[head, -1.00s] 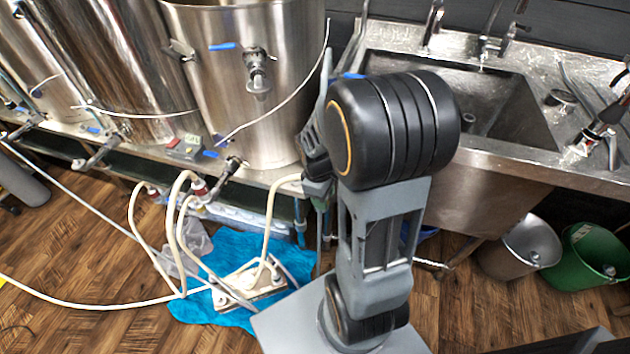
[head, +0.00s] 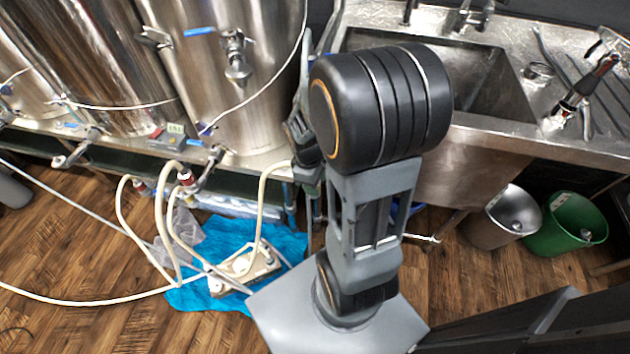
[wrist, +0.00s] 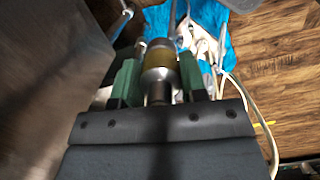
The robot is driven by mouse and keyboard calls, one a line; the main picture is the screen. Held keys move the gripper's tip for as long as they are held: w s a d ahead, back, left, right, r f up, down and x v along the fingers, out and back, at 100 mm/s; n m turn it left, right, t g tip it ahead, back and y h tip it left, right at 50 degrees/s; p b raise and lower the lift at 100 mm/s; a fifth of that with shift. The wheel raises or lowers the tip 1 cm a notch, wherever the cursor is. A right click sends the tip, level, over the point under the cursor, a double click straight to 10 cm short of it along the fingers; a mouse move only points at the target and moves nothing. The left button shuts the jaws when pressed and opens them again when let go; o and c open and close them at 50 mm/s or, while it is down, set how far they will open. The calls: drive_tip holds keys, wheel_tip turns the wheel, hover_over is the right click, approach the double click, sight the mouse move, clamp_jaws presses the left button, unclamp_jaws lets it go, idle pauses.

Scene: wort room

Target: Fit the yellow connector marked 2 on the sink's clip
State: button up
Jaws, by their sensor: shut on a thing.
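My gripper (wrist: 160,76) shows in the wrist view with its two green fingers shut on a yellow connector (wrist: 159,60). The connector has a yellow-brown band and a metal end towards the gripper's body. No number on it is legible. In the head view my gripper is mostly hidden behind my arm, by the tank stand's right end, left of the sink. The steel sink (head: 490,135) is on the right in the head view, with its basin partly behind my arm. I cannot make out its clip.
Steel tanks (head: 225,90) with valves stand at the left. A pump (head: 245,270) with pale hoses lies on a blue cloth (head: 205,297) on the floor. A steel bucket (head: 500,218) and a green bucket (head: 568,225) stand under the sink.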

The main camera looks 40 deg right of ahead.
drive_tip(key=shift+r+p, duration=1.7)
drive_tip(key=shift+r, duration=0.2)
